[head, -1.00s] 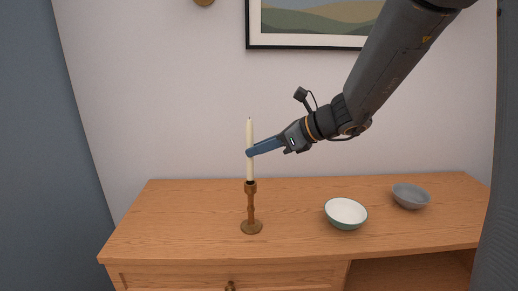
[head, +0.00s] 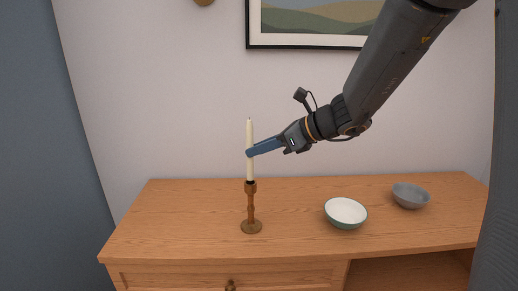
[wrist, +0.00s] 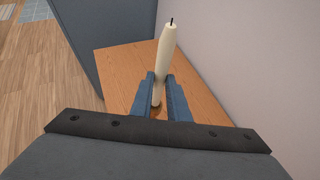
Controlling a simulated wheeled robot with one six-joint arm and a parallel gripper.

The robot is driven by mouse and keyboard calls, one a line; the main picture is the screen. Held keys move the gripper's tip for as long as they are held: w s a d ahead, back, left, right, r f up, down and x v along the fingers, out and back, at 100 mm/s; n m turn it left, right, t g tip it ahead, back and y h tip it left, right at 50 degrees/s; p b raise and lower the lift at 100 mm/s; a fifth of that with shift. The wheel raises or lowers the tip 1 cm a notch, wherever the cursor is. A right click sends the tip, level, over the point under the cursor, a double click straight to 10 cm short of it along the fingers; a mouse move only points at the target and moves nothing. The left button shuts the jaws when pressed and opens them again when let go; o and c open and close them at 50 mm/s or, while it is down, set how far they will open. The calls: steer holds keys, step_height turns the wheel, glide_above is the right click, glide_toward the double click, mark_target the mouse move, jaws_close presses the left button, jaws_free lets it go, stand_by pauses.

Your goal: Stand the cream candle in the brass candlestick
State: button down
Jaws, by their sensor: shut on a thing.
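The cream candle (head: 250,168) is upright, its lower end at the top of the brass candlestick (head: 251,206). A dark band shows where the two meet; I cannot tell how deep the candle sits. The candlestick stands upright on the wooden cabinet top. My gripper (head: 251,152) reaches in from the right and is shut on the candle around its middle. In the wrist view the candle (wrist: 165,60) rises between the two blue fingers, its dark wick at the top. The candle's foot is mostly hidden there.
A white bowl with a green outside (head: 346,212) and a grey bowl (head: 410,196) stand on the cabinet top (head: 170,220) to the right of the candlestick. A framed picture (head: 310,25) hangs on the wall behind. The cabinet top left of the candlestick is clear.

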steer(key=shift+f+b, duration=1.3)
steer(key=shift+f, duration=0.55)
steer(key=c, duration=1.6)
jaws_free()
steer(key=shift+b+v, duration=0.65)
steer(key=shift+v, duration=3.3)
steer(key=s+d+f+n+g+h, duration=0.1)
steer(key=s+d+f+n+h, duration=0.2)
steer(key=s+f+n, duration=0.3)
steer(key=s+d+f+n+g+h, duration=0.2)
steer(key=s+f+n+h, duration=0.2)
steer(key=f+n, duration=0.4)
steer(key=s+d+f+n+g+h, duration=0.1)
steer(key=s+d+f+n+h, duration=0.2)
steer(key=s+f+n, duration=0.4)
steer(key=shift+s+d+n+g, duration=0.15)
steer(key=shift+n+g, duration=0.05)
steer(key=shift+n, duration=0.55)
steer(key=shift+s+d+n+g, duration=0.2)
steer(key=shift+n, duration=0.55)
